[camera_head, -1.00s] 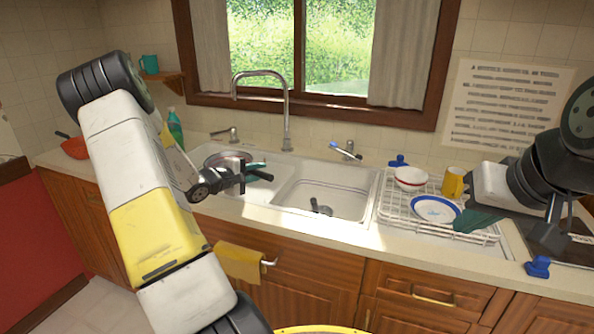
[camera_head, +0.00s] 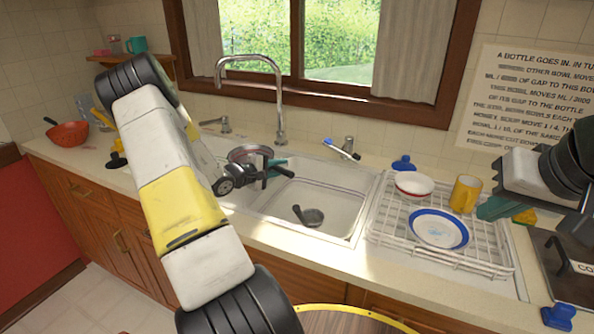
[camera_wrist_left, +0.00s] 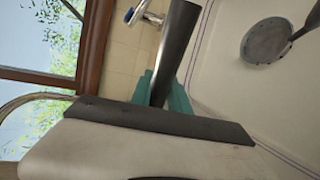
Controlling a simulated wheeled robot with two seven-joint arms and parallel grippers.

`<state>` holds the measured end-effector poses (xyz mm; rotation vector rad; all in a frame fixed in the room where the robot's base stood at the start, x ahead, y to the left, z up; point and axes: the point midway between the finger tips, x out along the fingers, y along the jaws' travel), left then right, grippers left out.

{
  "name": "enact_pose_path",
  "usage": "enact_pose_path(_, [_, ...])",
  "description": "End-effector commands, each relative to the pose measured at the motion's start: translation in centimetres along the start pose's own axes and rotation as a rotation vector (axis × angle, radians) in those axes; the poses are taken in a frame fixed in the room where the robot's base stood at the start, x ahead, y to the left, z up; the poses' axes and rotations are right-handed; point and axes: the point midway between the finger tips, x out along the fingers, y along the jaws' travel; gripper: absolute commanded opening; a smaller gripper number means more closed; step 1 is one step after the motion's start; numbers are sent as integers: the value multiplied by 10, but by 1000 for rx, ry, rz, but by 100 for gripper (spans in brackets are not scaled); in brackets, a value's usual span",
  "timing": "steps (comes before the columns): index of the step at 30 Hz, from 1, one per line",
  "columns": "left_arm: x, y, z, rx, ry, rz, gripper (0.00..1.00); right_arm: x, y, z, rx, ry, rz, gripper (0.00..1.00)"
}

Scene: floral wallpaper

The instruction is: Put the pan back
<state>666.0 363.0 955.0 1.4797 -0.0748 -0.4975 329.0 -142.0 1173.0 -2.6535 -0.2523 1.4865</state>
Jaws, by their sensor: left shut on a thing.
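A dark grey pan (camera_head: 250,152) shows behind my left gripper (camera_head: 276,168), over the left part of the sink in the head view. The gripper is shut on a dark handle that seems to be the pan's. In the left wrist view this handle (camera_wrist_left: 175,50) stands out from between the teal fingers (camera_wrist_left: 178,98). A smaller grey pan-like utensil (camera_head: 312,216) lies in the right sink basin and also shows in the left wrist view (camera_wrist_left: 267,42). My right gripper (camera_head: 494,207) is at the right, above the counter beside the rack; its opening is unclear.
A white dish rack (camera_head: 395,238) holds a plate (camera_head: 438,228), a red-and-white bowl (camera_head: 413,185) and a yellow mug (camera_head: 465,193). The tall faucet (camera_head: 281,100) rises behind the sink. The front counter strip is mostly clear.

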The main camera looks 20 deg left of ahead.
Motion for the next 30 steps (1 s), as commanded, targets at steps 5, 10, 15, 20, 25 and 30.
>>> enact_pose_path(5, [4, -11, -1, 2, 0, 3, 0, 0, 0, 0, 0, 0, 0, 0])
enact_pose_path(10, [9, -34, -4, 1, 0, 3, 0, 0, 0, 0, 0, 0, 0, 0])
enact_pose_path(15, [10, -37, -5, 6, 1, 4, 0, 0, 0, 0, 0, 0, 0, 0])
enact_pose_path(20, [10, -38, -5, 5, 0, 4, 0, 0, 0, 0, 0, 0, 0, 0])
enact_pose_path(25, [11, -41, -5, 1, 1, 1, 37, 0, 0, 0, 0, 0, 0, 0])
enact_pose_path(30, [11, -41, -5, 1, 1, 1, 43, 0, 0, 0, 0, 0, 0, 0])
